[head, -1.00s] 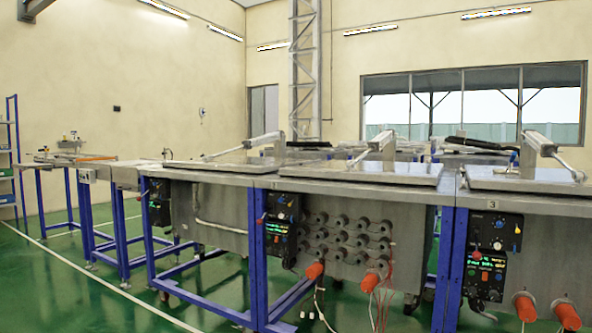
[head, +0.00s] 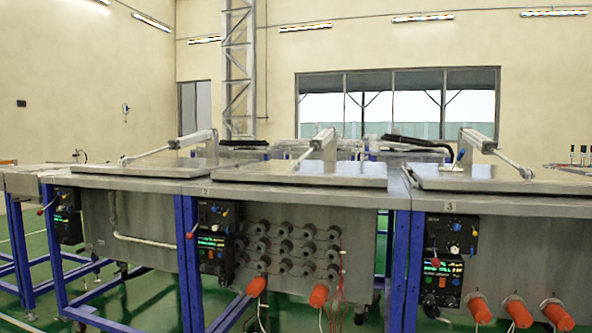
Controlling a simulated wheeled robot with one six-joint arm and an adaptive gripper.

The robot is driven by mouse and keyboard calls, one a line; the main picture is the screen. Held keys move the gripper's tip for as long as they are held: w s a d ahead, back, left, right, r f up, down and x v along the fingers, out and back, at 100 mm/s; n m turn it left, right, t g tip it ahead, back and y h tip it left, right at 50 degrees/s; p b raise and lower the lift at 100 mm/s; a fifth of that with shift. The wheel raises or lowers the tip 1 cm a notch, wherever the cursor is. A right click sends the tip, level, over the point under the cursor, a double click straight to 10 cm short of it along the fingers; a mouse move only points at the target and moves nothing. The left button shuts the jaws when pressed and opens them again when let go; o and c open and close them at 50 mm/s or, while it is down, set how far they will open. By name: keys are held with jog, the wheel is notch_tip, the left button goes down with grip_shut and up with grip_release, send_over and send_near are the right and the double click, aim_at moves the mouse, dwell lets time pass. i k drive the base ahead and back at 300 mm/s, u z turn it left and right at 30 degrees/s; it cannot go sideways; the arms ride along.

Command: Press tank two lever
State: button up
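Tank two (head: 120,211) or its neighbour is hard to tell by number alone; a "2" mark sits on the bench edge above the middle control panel (head: 214,216). A small lever with a red knob (head: 190,235) sticks out at that panel's left side. The tank lid (head: 300,172) behind this panel lies flat and shut, with a pneumatic arm (head: 318,142) above it. My gripper is not in view.
Panel three (head: 451,236) stands to the right, with its own red-knobbed lever (head: 434,261) and lid (head: 500,178). Another panel (head: 67,215) stands at left. Orange plugs (head: 320,295) stick out from the tank fronts. Blue legs (head: 188,262) hold up the benches.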

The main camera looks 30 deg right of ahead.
aim_at(190, 236)
jog(key=z, duration=0.4)
jog(key=i, duration=0.85)
jog(key=z, duration=0.6)
